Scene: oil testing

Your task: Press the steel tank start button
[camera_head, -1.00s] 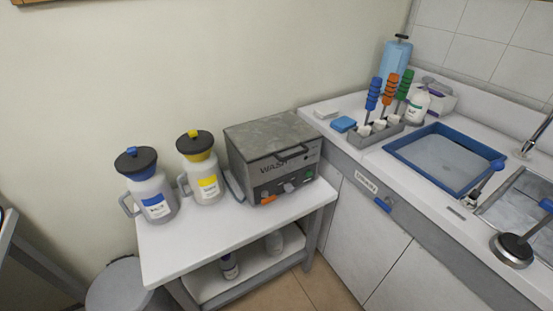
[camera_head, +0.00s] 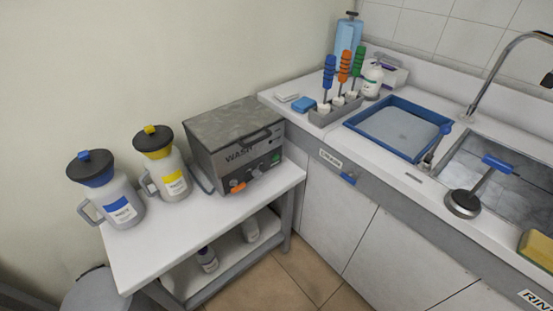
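The steel tank (camera_head: 228,128) is a grey metal box with a lid handle and lettering that starts "WASH". It stands at the right end of a small white table (camera_head: 150,250). Its front panel faces the lower right and carries an orange control (camera_head: 238,187), a dark knob (camera_head: 256,173) and a green button (camera_head: 275,158). Which one is the start button cannot be read. Neither of my grippers is in view.
A jug with a blue collar (camera_head: 117,205) and one with a yellow collar (camera_head: 170,180) stand left of the tank. A counter with a blue tray (camera_head: 360,125), brush rack (camera_head: 336,110) and sink (camera_head: 500,185) fills the right. Tiled floor (camera_head: 285,275) shows in front.

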